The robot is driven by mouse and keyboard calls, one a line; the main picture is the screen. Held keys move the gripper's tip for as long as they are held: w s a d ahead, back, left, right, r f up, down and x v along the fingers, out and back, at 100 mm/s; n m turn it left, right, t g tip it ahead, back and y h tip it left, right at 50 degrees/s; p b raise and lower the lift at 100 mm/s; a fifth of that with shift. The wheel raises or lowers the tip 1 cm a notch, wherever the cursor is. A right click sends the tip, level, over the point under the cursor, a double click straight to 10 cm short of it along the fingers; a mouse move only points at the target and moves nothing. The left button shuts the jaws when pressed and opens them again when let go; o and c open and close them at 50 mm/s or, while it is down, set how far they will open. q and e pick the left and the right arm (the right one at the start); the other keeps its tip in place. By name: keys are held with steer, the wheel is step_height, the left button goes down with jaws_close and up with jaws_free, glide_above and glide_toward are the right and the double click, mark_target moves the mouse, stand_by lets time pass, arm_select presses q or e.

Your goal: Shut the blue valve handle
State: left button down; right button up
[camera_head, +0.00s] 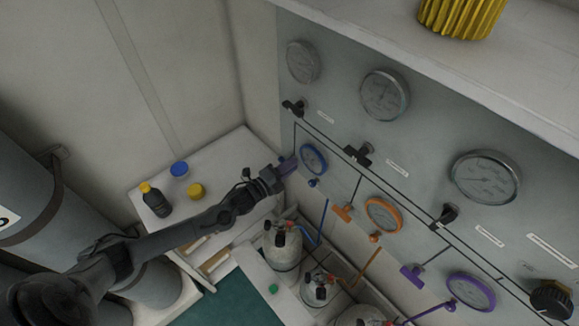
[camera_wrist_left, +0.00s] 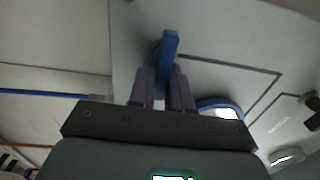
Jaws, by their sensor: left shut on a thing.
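The blue valve handle (camera_wrist_left: 170,46) shows in the left wrist view as a narrow blue bar on the panel. It stands upright in that picture, between the two purple-grey fingers of my left gripper (camera_wrist_left: 165,78), which are shut on it. In the head view my left gripper (camera_head: 287,167) reaches the panel's lower left part, just left of the blue-rimmed gauge (camera_head: 313,158). The fingers hide the handle there. My right gripper is not in view.
An orange valve handle (camera_head: 342,212) and a purple one (camera_head: 412,275) sit further right along the grey panel (camera_head: 440,130). Black knobs and large gauges are above. A dark bottle (camera_head: 157,203) and caps stand on the white counter; gas cylinders (camera_head: 283,248) stand below.

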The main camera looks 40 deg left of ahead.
arm_select(q)
steer(key=c, duration=1.1)
jaws_free()
steer(key=shift+c, duration=0.2)
steer(key=s+a, duration=0.2)
steer(key=s, duration=0.8)
steer(key=shift+s+b, duration=0.35)
steer(key=shift+b, duration=0.1)
